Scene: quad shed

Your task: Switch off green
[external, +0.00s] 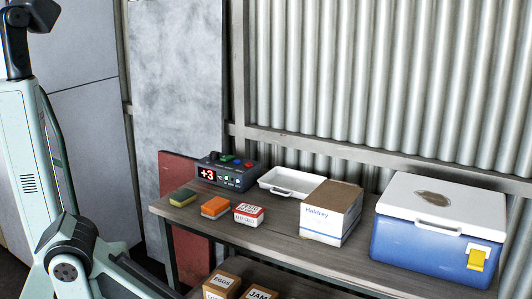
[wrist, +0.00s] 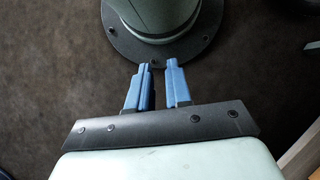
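A dark control box (external: 227,172) with a red "+3" display stands at the back left of the wooden bench. My gripper is not in the external view.
On the bench (external: 270,246) are a sponge (external: 183,197), an orange block (external: 215,207), a small red-and-white box (external: 248,214), a white tray (external: 291,183), a cardboard box (external: 331,212) and a blue cooler (external: 435,235). Labelled boxes (external: 222,284) stand below. A corrugated wall is behind.

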